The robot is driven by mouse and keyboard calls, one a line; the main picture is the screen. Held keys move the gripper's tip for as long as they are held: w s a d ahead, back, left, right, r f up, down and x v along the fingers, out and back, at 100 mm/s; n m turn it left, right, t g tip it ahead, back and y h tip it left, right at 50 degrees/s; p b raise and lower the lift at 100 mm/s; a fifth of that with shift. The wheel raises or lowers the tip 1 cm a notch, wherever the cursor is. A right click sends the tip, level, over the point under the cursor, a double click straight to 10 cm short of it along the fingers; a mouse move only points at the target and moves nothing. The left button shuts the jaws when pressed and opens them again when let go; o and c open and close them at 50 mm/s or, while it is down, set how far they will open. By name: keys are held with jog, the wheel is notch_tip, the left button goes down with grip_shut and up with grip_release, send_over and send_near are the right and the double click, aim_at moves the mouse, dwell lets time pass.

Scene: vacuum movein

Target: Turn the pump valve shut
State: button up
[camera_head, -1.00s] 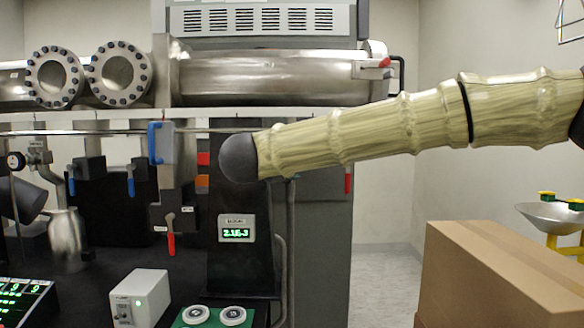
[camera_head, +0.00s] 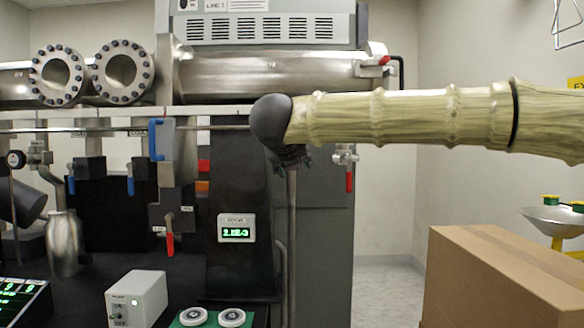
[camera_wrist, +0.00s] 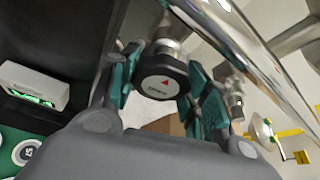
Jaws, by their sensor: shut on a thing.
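The lettering is too small to read surely. The knob is hidden there behind my arm.
A red-handled valve (camera_head: 349,178) hangs just right of my gripper. A metal pipe (camera_wrist: 245,60) crosses close by in the wrist view. A green-lit gauge (camera_head: 236,229) stands on the dark column. A cardboard box (camera_head: 500,280) stands at the lower right.

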jog(key=shift+f+m+y, duration=0.15)
jog(key=shift+m+y, duration=0.25)
jog(key=shift+m, duration=0.1)
jog(key=shift+b, duration=0.3)
jog(key=o, duration=1)
jog(key=v, duration=1.2)
jog(key=shift+d, duration=0.1)
